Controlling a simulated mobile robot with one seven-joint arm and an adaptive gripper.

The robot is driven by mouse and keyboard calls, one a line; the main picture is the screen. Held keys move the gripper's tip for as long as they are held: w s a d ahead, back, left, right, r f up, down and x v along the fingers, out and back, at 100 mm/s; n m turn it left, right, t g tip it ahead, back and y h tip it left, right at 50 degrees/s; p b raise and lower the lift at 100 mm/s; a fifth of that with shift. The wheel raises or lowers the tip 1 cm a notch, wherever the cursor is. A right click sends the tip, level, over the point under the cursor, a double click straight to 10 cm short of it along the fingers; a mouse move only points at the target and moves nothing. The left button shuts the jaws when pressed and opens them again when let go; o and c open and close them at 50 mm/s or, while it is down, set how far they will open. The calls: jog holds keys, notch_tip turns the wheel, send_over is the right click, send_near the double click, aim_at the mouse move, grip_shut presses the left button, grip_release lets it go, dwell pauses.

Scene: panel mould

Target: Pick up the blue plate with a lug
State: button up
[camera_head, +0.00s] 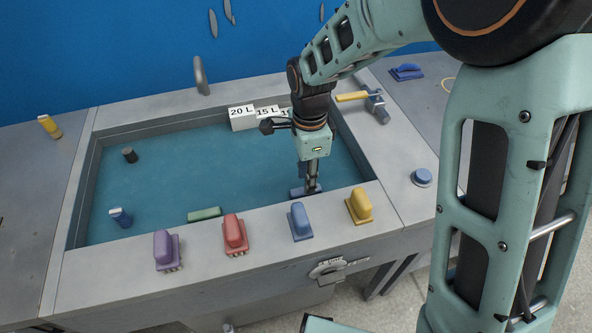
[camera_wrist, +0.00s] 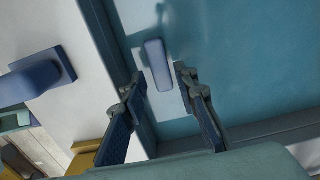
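A blue plate with a raised lug (camera_head: 298,193) lies on the mould floor near its front right corner, partly hidden by my gripper. In the wrist view its upright lug (camera_wrist: 157,66) stands on a pale plate face, between and slightly beyond my fingertips. My gripper (camera_head: 312,187) points down over it, and in the wrist view my gripper (camera_wrist: 160,88) is open. One finger is on each side of the lug, with gaps visible. I cannot tell how far above the plate the fingertips are.
Purple (camera_head: 163,250), red (camera_head: 235,235), blue (camera_head: 301,221) and yellow (camera_head: 359,206) handled blocks stand along the mould's front rim (camera_head: 120,285). A green piece (camera_head: 204,214) lies inside. White labelled blocks (camera_head: 242,118) stand behind my gripper. Another blue handled piece (camera_head: 406,72) lies at back right.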

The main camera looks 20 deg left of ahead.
notch_tip(320, 180, down, 5)
jog(key=shift+f, duration=0.15)
grip_shut()
jog(key=shift+a, duration=0.1)
